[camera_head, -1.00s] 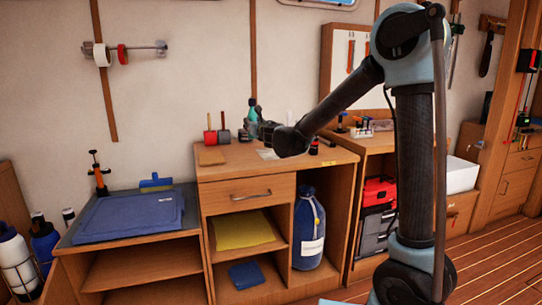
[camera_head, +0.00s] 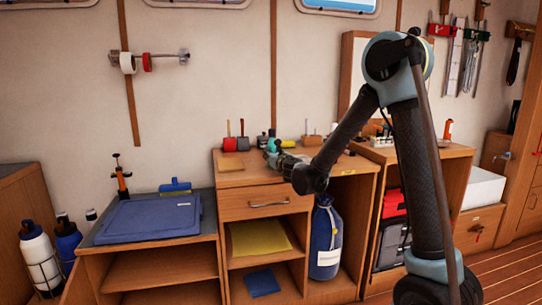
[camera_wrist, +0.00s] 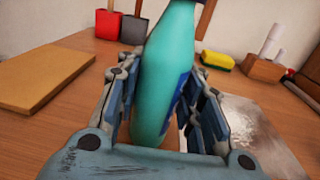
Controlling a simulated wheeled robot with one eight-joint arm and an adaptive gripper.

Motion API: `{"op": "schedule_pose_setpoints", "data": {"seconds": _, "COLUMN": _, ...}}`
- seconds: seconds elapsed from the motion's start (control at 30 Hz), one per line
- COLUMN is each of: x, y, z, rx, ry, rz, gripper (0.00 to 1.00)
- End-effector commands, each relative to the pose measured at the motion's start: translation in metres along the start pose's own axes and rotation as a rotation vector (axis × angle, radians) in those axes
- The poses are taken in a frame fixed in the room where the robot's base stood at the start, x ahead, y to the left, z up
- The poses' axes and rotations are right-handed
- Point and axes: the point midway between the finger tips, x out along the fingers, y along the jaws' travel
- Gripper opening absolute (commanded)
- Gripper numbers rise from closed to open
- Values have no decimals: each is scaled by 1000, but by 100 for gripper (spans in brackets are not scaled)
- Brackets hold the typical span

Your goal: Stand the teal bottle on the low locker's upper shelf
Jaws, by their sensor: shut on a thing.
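The teal bottle (camera_wrist: 168,75) stands between the two fingers of my gripper (camera_wrist: 164,92) in the wrist view, with a dark blue label on its right side. My gripper is shut on it. In the head view the bottle (camera_head: 272,141) is small and partly hidden by my gripper (camera_head: 278,154), over the worktop of the middle cabinet. Whether its base touches the worktop I cannot tell. The low locker (camera_head: 95,257) is at the left, open at the front. Its upper shelf (camera_head: 165,268) looks bare.
A folded blue item (camera_head: 150,218) covers the locker's top. The middle cabinet holds a yellow cloth (camera_head: 258,238) and a blue bag (camera_head: 326,240). Red and grey mallets (camera_wrist: 108,24), a tan board (camera_wrist: 45,77) and a yellow sponge (camera_wrist: 216,60) are around the bottle.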

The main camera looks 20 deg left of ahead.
Motion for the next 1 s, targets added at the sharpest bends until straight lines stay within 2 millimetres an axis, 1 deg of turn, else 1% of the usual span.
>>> {"op": "schedule_pose_setpoints", "data": {"seconds": 0.27, "x": 0, "y": 0, "z": -2, "rx": 0, "ry": 0, "rz": 0, "gripper": 0}}
{"op": "schedule_pose_setpoints", "data": {"seconds": 0.3, "x": 0, "y": 0, "z": -2, "rx": 0, "ry": 0, "rz": 1, "gripper": 40}}
{"op": "schedule_pose_setpoints", "data": {"seconds": 0.37, "x": 0, "y": 1, "z": -2, "rx": 0, "ry": 0, "rz": 1, "gripper": 54}}
{"op": "schedule_pose_setpoints", "data": {"seconds": 0.77, "x": 0, "y": 1, "z": 1, "rx": 0, "ry": 0, "rz": 1, "gripper": 54}}
{"op": "schedule_pose_setpoints", "data": {"seconds": 0.87, "x": -10, "y": 2, "z": 0, "rx": 0, "ry": 0, "rz": 2, "gripper": 54}}
{"op": "schedule_pose_setpoints", "data": {"seconds": 1.0, "x": -33, "y": 2, "z": 0, "rx": 0, "ry": 0, "rz": 3, "gripper": 54}}
